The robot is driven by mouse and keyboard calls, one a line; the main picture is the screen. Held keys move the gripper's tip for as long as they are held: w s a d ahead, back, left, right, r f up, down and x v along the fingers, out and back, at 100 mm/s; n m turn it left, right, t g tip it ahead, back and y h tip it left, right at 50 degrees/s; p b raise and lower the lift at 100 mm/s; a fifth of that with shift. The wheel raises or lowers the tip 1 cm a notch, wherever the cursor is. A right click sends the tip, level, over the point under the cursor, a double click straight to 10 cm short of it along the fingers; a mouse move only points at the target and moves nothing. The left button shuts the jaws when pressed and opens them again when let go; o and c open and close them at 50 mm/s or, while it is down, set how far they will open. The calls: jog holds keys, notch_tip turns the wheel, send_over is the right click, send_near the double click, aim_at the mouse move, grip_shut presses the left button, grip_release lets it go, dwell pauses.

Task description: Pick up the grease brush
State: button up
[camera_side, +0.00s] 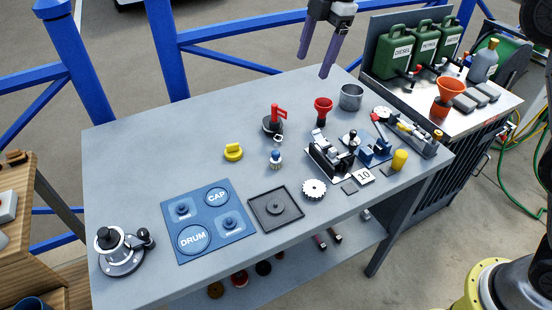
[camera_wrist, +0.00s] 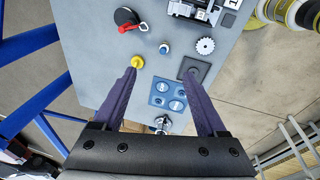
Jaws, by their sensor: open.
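My gripper (camera_side: 314,66) is open and empty, high above the back edge of the grey workbench (camera_side: 130,170). Its two purple fingers also frame the wrist view (camera_wrist: 160,73), with nothing between them but the bench far below. I cannot identify a grease brush for certain. A small blue and white upright piece (camera_side: 276,159) stands mid-bench, well apart from my gripper, and also shows in the wrist view (camera_wrist: 164,48). It is too small to tell whether it is a brush. A yellow knob-like piece (camera_side: 233,152) sits left of it.
A red-handled black device (camera_side: 273,124), red funnel (camera_side: 323,108) and metal cup (camera_side: 351,97) stand behind. A blue marked board (camera_side: 210,222), dark tray (camera_side: 276,208) and white gear (camera_side: 314,189) lie in front. A winch (camera_side: 122,252) stands front left. The left-back bench is clear.

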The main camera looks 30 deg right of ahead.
jog(key=g, duration=0.1)
send_near(276, 152)
jog(key=shift+n+g, duration=0.4)
jog(key=shift+g, duration=0.1)
jog(key=f, duration=0.3)
jog(key=w+a+f, duration=0.1)
jog(key=f, duration=0.1)
jog(key=shift+w+f, duration=0.1)
jog(key=shift+s+a+f, duration=0.15)
jog(key=shift+f, duration=1.35)
jog(key=shift+s+a+f, duration=0.1)
jog(key=shift+a+f, duration=0.1)
jog(key=shift+f, duration=1.3)
grip_shut()
